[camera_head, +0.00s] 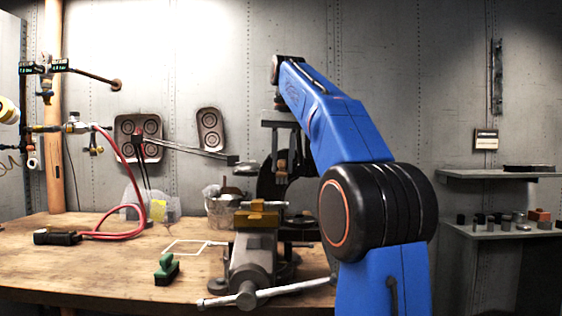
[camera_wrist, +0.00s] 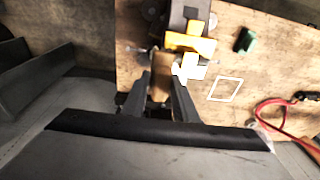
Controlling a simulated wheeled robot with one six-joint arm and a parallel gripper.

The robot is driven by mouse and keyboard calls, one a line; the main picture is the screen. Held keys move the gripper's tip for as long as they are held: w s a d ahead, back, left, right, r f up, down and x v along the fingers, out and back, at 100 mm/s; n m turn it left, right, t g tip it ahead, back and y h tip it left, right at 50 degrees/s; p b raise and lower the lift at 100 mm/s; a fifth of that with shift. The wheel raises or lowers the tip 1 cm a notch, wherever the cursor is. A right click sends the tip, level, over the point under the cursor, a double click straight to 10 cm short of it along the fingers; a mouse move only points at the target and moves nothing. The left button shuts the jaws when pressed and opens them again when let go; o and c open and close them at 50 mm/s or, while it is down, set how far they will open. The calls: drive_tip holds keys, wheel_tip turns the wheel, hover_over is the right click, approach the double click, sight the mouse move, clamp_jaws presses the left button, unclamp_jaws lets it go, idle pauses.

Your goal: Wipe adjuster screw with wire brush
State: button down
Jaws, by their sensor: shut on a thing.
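My gripper (camera_head: 282,158) hangs fingers-down behind the vise, beside my blue arm. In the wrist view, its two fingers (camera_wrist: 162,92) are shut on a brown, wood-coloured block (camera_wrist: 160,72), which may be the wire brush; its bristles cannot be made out. The grey vise (camera_head: 252,255) with yellow jaw parts (camera_head: 258,214) stands at the bench front. The yellow parts show beside the fingers in the wrist view (camera_wrist: 191,43). The adjuster screw cannot be picked out clearly. A green-topped brush-like block (camera_head: 167,268) lies on the bench left of the vise; it also shows in the wrist view (camera_wrist: 245,40).
A white square outline (camera_head: 185,247) marks the wooden bench (camera_head: 60,270). A red hose (camera_head: 125,236) with a black nozzle lies at the left. A metal bucket (camera_head: 222,208) stands behind the vise. Small parts sit on the right shelf (camera_head: 500,232). The bench's front left is clear.

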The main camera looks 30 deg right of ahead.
sight(282, 171)
drive_tip(key=shift+s+f, duration=0.1)
drive_tip(key=shift+f, duration=2.35)
drive_tip(key=shift+a+f, duration=0.1)
drive_tip(key=shift+a, duration=0.05)
drive_tip(key=shift+w+a, duration=0.95)
drive_tip(key=shift+a, duration=0.15)
drive_tip(key=shift+f, duration=0.3)
